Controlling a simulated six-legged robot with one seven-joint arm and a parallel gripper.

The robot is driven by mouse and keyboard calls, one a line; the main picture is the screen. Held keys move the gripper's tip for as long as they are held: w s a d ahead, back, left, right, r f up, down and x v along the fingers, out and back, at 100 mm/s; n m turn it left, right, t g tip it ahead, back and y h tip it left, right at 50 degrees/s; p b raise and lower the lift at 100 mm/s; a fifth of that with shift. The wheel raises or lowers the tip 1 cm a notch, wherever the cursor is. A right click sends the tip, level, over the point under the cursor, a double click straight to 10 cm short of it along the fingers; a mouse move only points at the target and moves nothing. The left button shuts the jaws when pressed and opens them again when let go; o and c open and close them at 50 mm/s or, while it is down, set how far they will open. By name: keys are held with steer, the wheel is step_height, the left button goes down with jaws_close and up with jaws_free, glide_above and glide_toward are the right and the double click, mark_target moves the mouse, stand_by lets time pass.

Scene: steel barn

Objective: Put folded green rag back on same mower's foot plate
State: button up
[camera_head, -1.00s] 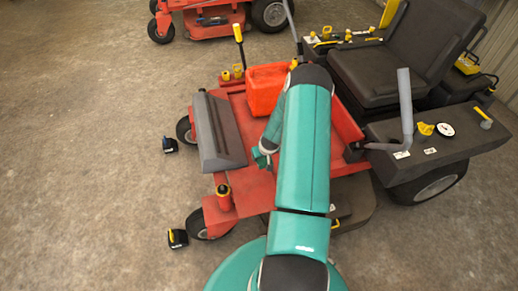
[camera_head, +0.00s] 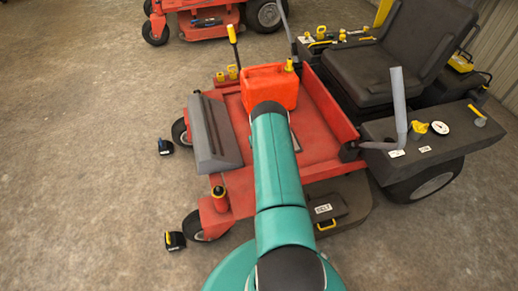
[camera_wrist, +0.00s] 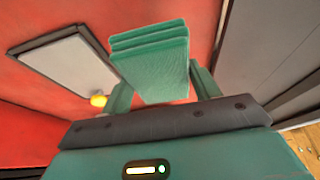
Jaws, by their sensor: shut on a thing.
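The folded green rag (camera_wrist: 150,55) shows in layers in the wrist view, between the two fingers of my gripper (camera_wrist: 162,84). My gripper is shut on it and holds it over a red surface. In the head view the rag and gripper are hidden behind my teal arm. The nearer red mower's foot plate (camera_head: 313,118) shows in the head view, partly covered by my arm. In the wrist view the red floor (camera_wrist: 40,100) fills the left, with a pale framed panel (camera_wrist: 65,62) on it. I cannot tell how high the rag is above the plate.
An orange fuel can (camera_head: 268,88) stands on the mower just beyond my arm. A grey wedge-shaped block (camera_head: 216,130) is at the left, with a small red and black bottle (camera_head: 220,197) below it. The black seat (camera_head: 375,70) is at the right. Another red mower (camera_head: 205,22) stands behind.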

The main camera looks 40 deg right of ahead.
steer(key=shift+w+d+f, duration=0.3)
steer(key=shift+f, duration=0.2)
steer(key=shift+w+d+f, duration=0.25)
steer(key=shift+w+f, duration=0.05)
steer(key=shift+f, duration=1.75)
steer(key=o, duration=1)
steer(key=shift+d+f, duration=0.1)
